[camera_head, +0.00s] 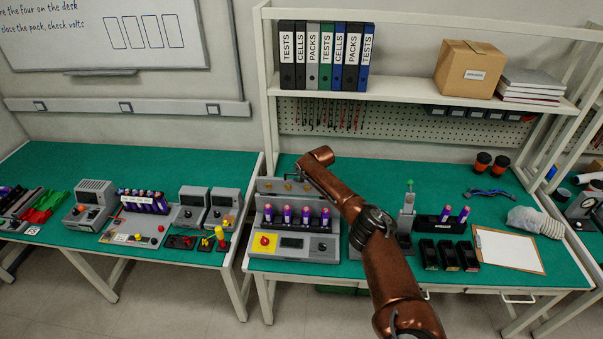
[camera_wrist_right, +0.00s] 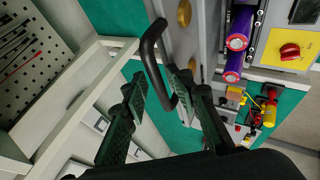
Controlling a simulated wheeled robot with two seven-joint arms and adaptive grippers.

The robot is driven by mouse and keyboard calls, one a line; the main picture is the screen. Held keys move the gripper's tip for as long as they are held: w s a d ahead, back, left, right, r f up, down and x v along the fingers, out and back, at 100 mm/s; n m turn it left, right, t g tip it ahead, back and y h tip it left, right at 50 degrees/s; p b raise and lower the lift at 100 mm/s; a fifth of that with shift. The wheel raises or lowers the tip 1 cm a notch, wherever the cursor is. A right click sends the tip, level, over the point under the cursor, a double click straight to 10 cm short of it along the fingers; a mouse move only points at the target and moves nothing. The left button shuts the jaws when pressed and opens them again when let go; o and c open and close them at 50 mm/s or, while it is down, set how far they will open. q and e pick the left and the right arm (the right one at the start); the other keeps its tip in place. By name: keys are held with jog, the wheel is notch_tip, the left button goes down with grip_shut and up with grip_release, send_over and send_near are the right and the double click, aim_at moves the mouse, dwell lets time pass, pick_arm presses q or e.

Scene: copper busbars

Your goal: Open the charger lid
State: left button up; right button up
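The charger (camera_head: 296,246) is a grey box on the right-hand bench, with several purple cells standing in a row and a red knob on a yellow patch. Its lid (camera_head: 267,186) stands raised behind the cells, with copper-coloured discs on its face; the lid also shows in the right wrist view (camera_wrist_right: 205,35). A black bar handle (camera_wrist_right: 150,52) projects from the lid. My right gripper (camera_wrist_right: 160,84) is open, its two dark green fingers apart on either side of the handle's lower end. I cannot tell whether they touch it. My left gripper is not in view.
A cell holder (camera_head: 441,224), black bins (camera_head: 450,257) and a clipboard (camera_head: 509,250) lie right of the charger. A shelf (camera_head: 400,90) and pegboard (camera_head: 400,124) rise behind. The left bench (camera_head: 140,163) carries other devices. A gap separates the benches.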

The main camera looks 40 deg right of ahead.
jog(key=v, duration=1.2)
jog(key=shift+d, duration=0.1)
